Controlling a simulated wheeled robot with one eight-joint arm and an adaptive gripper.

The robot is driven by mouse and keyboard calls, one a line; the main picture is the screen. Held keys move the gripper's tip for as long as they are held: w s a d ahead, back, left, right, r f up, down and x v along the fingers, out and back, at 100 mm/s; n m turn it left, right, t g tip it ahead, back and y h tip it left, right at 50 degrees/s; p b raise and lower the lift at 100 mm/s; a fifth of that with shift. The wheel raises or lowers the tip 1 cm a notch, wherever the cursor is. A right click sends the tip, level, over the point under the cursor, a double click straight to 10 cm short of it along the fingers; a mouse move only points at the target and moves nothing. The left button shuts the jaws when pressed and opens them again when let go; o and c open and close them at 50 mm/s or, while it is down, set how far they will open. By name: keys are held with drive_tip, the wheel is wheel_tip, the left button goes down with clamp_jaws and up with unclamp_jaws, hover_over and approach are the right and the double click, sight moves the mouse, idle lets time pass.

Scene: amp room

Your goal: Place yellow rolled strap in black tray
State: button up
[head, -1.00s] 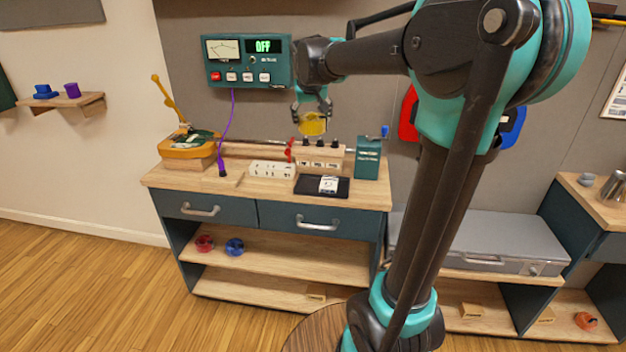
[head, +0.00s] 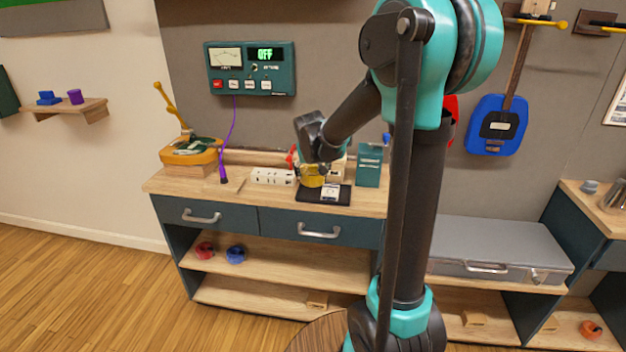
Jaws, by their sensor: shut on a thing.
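The yellow rolled strap (head: 311,180) is in my gripper (head: 314,172), which is shut on it. The strap is low over the back left part of the black tray (head: 310,195); I cannot tell whether it touches the tray. The tray lies flat on the wooden workbench and holds a small white item with a dark mark (head: 330,191) on its right side. My gripper's fingers are partly hidden by the wrist and the strap.
A white power strip (head: 273,176) lies left of the tray, and a teal box (head: 369,166) stands to its right. A meter panel (head: 250,68) reading OFF hangs above.

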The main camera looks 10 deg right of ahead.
wheel_tip(320, 180, down, 3)
drive_tip(key=shift+f, duration=0.1)
drive_tip(key=shift+c, duration=1.1)
drive_tip(key=o, duration=1.5)
drive_tip(key=v, duration=1.2)
drive_tip(key=s+d+f, duration=0.2)
drive_tip(key=s+f, duration=0.3)
drive_tip(key=s, duration=0.3)
drive_tip(key=s+d+f+g+y, duration=0.1)
drive_tip(key=s+d+f, duration=0.1)
drive_tip(key=s+f, duration=0.4)
drive_tip(key=s+d+f+g, duration=0.1)
drive_tip(key=s+f, duration=0.4)
drive_tip(key=s, duration=0.5)
drive_tip(key=shift+s+d+f+m, duration=0.1)
drive_tip(key=shift+d+f+m, duration=0.05)
drive_tip(key=shift+d, duration=0.3)
drive_tip(key=shift+d+f+m, duration=0.15)
drive_tip(key=shift+d, duration=0.3)
